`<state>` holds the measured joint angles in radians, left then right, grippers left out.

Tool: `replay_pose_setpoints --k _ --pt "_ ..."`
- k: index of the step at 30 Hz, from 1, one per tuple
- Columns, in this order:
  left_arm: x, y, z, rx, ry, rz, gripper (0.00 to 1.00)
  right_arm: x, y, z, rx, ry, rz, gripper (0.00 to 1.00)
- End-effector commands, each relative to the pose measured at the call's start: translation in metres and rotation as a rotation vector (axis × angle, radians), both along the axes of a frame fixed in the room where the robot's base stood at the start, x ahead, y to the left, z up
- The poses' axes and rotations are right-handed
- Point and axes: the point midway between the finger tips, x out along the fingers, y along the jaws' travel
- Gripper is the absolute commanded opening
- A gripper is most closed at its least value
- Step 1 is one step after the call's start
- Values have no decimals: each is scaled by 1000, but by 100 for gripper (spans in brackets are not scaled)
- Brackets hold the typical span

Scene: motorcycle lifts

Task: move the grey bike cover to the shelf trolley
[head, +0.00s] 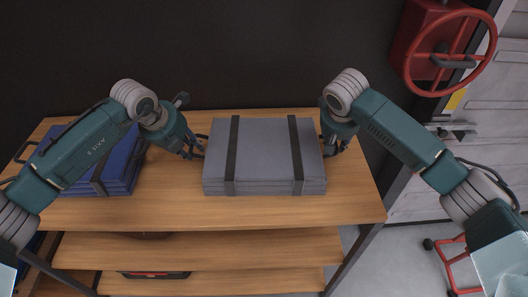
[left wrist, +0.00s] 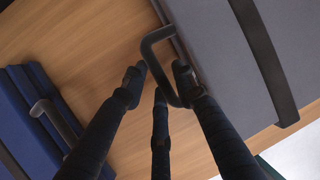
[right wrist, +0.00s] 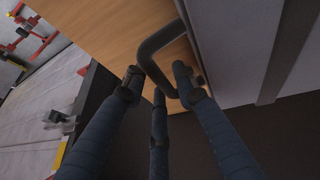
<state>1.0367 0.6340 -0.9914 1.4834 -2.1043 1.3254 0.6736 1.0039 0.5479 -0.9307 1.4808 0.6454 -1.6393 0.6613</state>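The grey bike cover (head: 265,150) is a folded flat block with two dark straps, lying on the wooden top shelf (head: 300,212). It has a dark loop handle on each side. My left gripper (head: 196,148) is at its left side; in the left wrist view its open fingers straddle the left handle (left wrist: 153,50), with a gap visible. My right gripper (head: 331,146) is at its right side; in the right wrist view its open fingers straddle the right handle (right wrist: 150,52). I cannot surely identify the shelf trolley in view.
A folded blue cover (head: 118,172) with straps lies left of the grey one, partly behind my left arm. Lower shelves (head: 200,249) hold other items. A red valve wheel (head: 450,52) is at upper right. A red wheeled frame (head: 452,262) stands on the floor at lower right.

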Motion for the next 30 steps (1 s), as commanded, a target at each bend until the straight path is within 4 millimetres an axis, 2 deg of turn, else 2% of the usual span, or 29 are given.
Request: replay_pose_setpoints --k 6,10,11,21,30 --pt "0 0 0 0 0 0 28 0 0 0 0 0 1 28" --pt "0 0 0 0 0 0 2 0 0 0 1 -1 1 2" --pt "0 0 0 0 0 0 0 0 0 0 1 -1 1 0" --pt "0 0 0 -1 0 0 0 0 0 0 1 0 0 0" --pt "1 0 12 -2 -4 -1 0 1 0 12 1 -4 1 0"
